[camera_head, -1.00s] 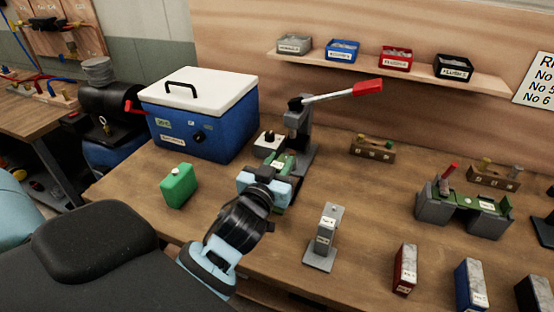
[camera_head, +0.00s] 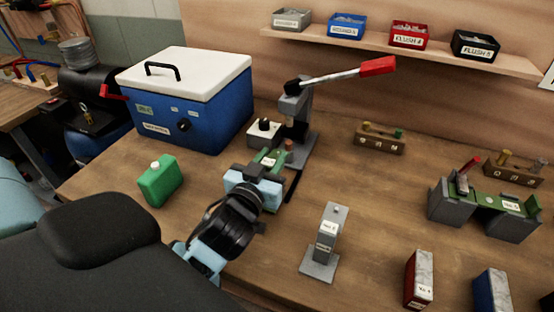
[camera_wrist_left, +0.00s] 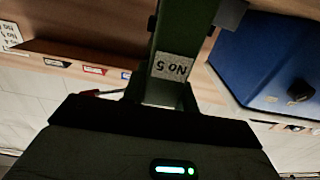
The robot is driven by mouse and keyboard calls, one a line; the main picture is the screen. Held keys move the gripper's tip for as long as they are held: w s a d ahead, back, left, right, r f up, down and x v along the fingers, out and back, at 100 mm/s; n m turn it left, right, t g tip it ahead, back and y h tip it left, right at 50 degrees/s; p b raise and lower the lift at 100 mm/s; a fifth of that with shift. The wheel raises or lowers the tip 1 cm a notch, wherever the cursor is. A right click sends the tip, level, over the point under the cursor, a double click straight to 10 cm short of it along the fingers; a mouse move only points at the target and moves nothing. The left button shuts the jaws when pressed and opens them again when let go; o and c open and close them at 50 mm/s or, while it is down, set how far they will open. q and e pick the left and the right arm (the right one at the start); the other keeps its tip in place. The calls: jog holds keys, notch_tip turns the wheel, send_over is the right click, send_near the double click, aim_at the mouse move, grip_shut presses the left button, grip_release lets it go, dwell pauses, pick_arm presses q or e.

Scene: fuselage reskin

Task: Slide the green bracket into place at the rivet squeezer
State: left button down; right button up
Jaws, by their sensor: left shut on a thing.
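The green bracket (camera_head: 269,158) is in my left gripper (camera_head: 262,172), which is shut on its near end. The bracket's far end reaches toward the base of the rivet squeezer (camera_head: 297,112), a grey press with a long red-tipped lever raised to the right. In the left wrist view the bracket (camera_wrist_left: 172,100) carries a "No 5" label and stretches away from the dark gripper body. The gripper and the squeezer's frame hide part of the contact, so I cannot tell whether the bracket is seated. My right gripper is not in view.
A blue cooler (camera_head: 190,105) stands close on the left, with a green bottle (camera_head: 159,181) before it. A grey stand (camera_head: 325,240) is right of my left arm. A green-and-grey fixture (camera_head: 485,208) and small blocks stand further right. Open bench lies between.

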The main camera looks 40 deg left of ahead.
pick_arm(q)
jog(key=shift+s, duration=0.1)
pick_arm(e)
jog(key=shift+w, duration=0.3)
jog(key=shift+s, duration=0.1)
pick_arm(q)
jog(key=shift+d+f, duration=0.1)
jog(key=shift+f, duration=0.05)
jog(key=c, duration=1.4)
grip_release()
jog(key=o, duration=0.3)
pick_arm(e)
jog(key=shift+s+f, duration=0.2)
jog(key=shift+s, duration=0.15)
